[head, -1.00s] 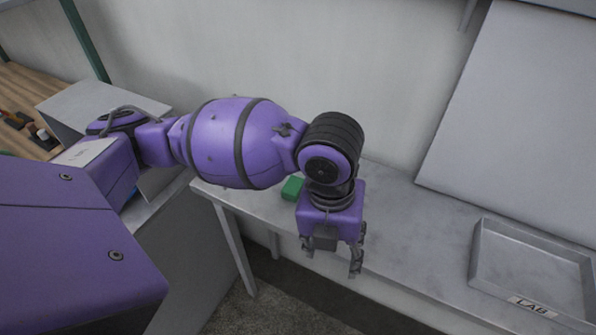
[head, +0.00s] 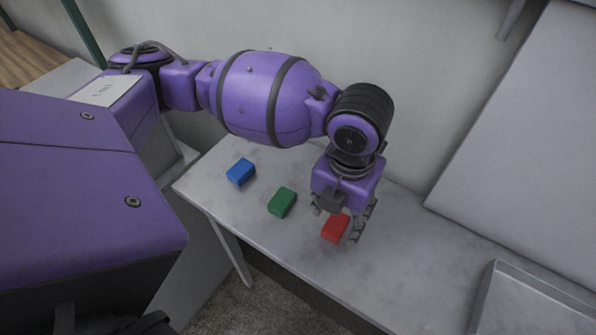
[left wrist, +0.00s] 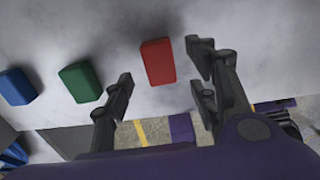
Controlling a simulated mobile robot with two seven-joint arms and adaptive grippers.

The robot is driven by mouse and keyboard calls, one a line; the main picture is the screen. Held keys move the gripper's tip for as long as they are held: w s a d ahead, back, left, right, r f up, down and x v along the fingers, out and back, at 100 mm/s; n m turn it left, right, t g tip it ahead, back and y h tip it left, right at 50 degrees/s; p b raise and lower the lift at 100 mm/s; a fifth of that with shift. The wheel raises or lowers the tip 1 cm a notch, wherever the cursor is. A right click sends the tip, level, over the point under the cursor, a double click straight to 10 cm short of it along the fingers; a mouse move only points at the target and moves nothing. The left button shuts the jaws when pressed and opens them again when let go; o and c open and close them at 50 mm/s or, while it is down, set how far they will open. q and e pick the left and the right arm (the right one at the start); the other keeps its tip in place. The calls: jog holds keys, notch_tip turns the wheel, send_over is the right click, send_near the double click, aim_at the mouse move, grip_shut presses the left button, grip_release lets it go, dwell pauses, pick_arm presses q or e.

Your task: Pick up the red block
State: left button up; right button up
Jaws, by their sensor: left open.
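The red block (head: 335,228) lies on the grey table at the end of a row, partly covered by my left gripper (head: 340,220) in the head view. My left gripper is open and empty, pointing down close to the block. In the left wrist view, the red block (left wrist: 158,62) stands between the lines of the spread fingers (left wrist: 162,78), mostly just beyond the tips, with a gap on each side. I cannot tell the exact height of the fingertips above the table. My right gripper is not in view.
A green block (head: 282,202) and a blue block (head: 240,172) lie to the left of the red one. A grey tray (head: 492,285) sits at the lower right, cut off by the picture edge. A pale panel (head: 530,160) stands behind the table, whose front edge is close.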

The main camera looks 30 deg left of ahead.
aim_at(336, 223)
pick_arm(q)
jog(key=f, duration=0.3)
jog(key=shift+w, duration=0.2)
jog(key=shift+r, duration=0.15)
jog(key=c, duration=1.3)
jog(key=shift+o, duration=0.2)
